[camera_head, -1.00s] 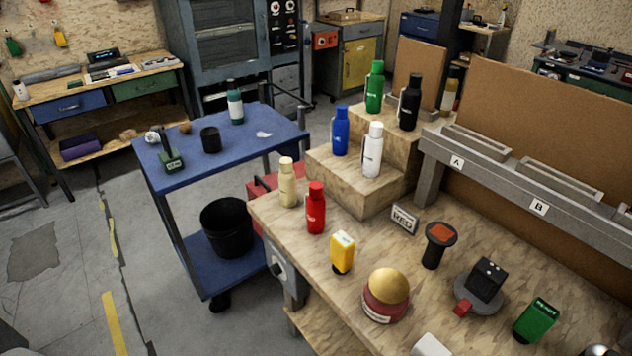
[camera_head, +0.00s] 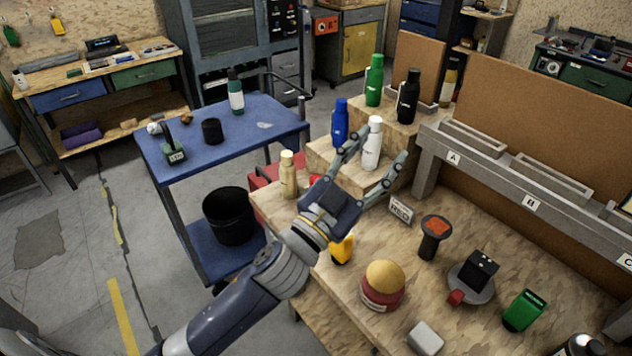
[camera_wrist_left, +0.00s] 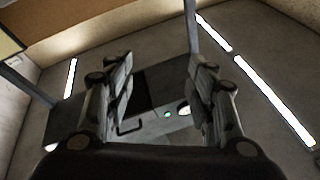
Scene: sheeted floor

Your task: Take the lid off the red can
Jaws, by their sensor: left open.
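A squat red can (camera_head: 380,298) with a domed golden lid (camera_head: 385,274) on top stands upright on the wooden workbench. My left gripper (camera_head: 382,147) is open, raised over the bench, its fingers pointing up and away toward the white bottle (camera_head: 372,146); whether they touch it cannot be told. The gripper is well behind the can and apart from it. In the left wrist view, the open fingers (camera_wrist_left: 157,90) frame only walls, ceiling lights and a dark panel, with no can.
A yellow container (camera_head: 342,250) is partly hidden by my arm. Beside the can stand a black object with an orange top (camera_head: 433,238), a black device on a round base (camera_head: 477,272) and a green container (camera_head: 524,310). Blue and cream bottles (camera_head: 288,175) stand farther back.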

